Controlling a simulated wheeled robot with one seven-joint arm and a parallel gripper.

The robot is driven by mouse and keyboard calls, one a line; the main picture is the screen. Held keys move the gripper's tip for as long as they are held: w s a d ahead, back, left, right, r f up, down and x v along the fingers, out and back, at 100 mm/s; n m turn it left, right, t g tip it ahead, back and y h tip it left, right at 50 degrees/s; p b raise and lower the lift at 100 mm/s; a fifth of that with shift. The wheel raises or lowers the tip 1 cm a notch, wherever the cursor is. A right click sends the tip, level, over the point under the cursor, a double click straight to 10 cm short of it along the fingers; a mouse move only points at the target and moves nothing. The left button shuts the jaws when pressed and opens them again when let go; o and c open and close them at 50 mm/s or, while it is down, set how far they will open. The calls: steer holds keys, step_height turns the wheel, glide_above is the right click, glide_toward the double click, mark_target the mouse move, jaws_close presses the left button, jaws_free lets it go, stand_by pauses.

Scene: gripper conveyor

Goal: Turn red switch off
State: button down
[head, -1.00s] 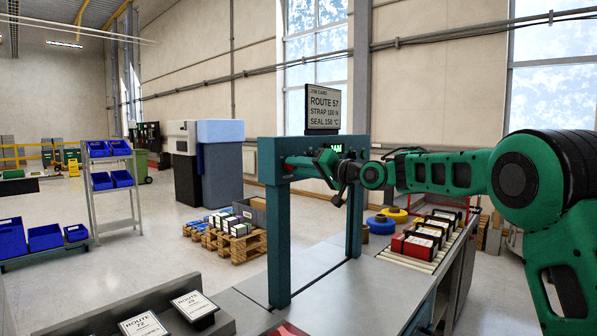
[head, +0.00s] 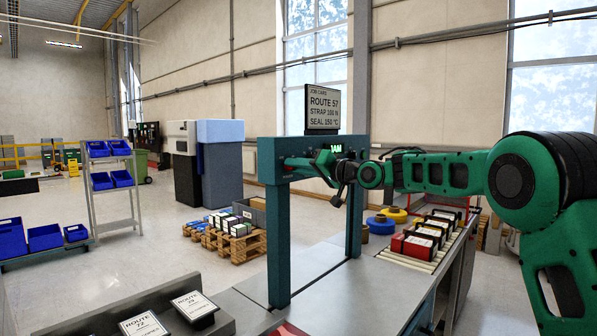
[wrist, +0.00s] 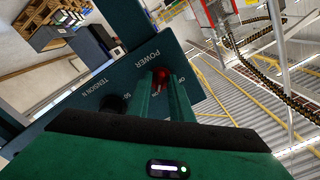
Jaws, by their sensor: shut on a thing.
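The red switch (wrist: 161,76) sits under the word POWER on the dark teal panel (wrist: 128,68) in the wrist view. My gripper (wrist: 163,84) is shut on it, with one green finger on each side. The fingers and the tilted view hide much of the switch, so I cannot tell its setting. In the head view my gripper (head: 338,176) is at the crossbeam of the teal frame (head: 278,240), and the switch cannot be made out there.
A black knob (wrist: 115,104) marked TENSION is beside my fingers. A job card display (head: 323,106) stands on the frame, and a small green-lettered screen (head: 336,147) reads JAM. Red and dark boxes (head: 418,246) stand on rollers at the right.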

steer(key=shift+w+d+n, duration=0.1)
steer(key=shift+w+n, duration=0.05)
steer(key=shift+n, duration=8.25)
steer(key=shift+f, duration=0.1)
steer(key=c, duration=1.9)
jaws_free()
steer(key=shift+o, duration=0.2)
steer(key=v, duration=1)
steer(key=shift+d, duration=0.3)
